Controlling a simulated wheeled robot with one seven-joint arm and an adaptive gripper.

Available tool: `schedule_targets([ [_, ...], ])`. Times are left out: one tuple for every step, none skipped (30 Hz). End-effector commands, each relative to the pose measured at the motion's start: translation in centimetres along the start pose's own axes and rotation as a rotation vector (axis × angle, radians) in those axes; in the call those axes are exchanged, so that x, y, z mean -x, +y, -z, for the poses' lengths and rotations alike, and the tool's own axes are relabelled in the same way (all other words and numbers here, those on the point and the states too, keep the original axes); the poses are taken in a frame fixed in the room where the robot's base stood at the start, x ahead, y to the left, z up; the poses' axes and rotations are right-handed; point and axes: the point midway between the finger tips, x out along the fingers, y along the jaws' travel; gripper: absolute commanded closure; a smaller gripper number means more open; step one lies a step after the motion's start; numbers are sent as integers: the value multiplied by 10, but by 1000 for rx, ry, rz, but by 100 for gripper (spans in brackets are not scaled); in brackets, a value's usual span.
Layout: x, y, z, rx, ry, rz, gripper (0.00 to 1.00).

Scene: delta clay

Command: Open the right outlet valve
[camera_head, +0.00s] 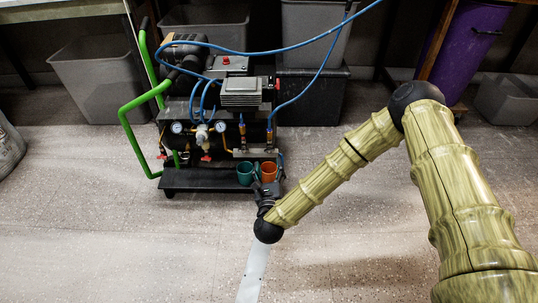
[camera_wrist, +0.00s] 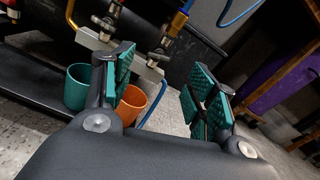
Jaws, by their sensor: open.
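The compressor (camera_head: 220,110) stands on the floor with two outlets on its right side. The right outlet valve (camera_head: 269,139) has a brass fitting and a blue hose above it. In the wrist view, the right valve's small handle (camera_wrist: 157,57) shows beyond the fingers, nearer the left finger. The left outlet valve (camera_wrist: 104,24) is further left. My gripper (camera_head: 267,188) is low in front of the compressor's right end. In the wrist view, my gripper (camera_wrist: 162,72) is open, its green pads apart with nothing between them. I cannot tell the valve's exact distance.
A teal cup (camera_head: 245,173) and an orange cup (camera_head: 268,172) sit on the compressor's front shelf, close to my gripper. Blue hoses (camera_head: 290,48) run above. A green handle frame (camera_head: 140,100) is on the left. Grey bins stand behind.

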Motion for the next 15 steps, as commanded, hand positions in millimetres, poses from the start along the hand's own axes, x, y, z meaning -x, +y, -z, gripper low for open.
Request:
schedule_targets([
  [-9, 1, 4, 1, -2, 1, 43],
  [-14, 1, 4, 2, -2, 1, 43],
  [-21, 1, 4, 2, -4, 1, 43],
  [-26, 1, 4, 2, -3, 0, 43],
  [-30, 1, 4, 2, -2, 0, 43],
  [-37, 1, 4, 2, -2, 0, 43],
  [-42, 1, 4, 2, -2, 0, 43],
  [-47, 1, 4, 2, -3, 0, 43],
  [-52, 1, 4, 2, -2, 0, 43],
  [-56, 2, 4, 2, -1, -1, 43],
  [-60, 1, 4, 2, -1, -1, 43],
  [-65, 1, 3, 3, -1, 0, 43],
  [-69, 1, 3, 3, -1, -1, 43],
  [-72, 1, 3, 3, -1, -1, 43],
  [-75, 1, 3, 3, -1, -1, 43],
])
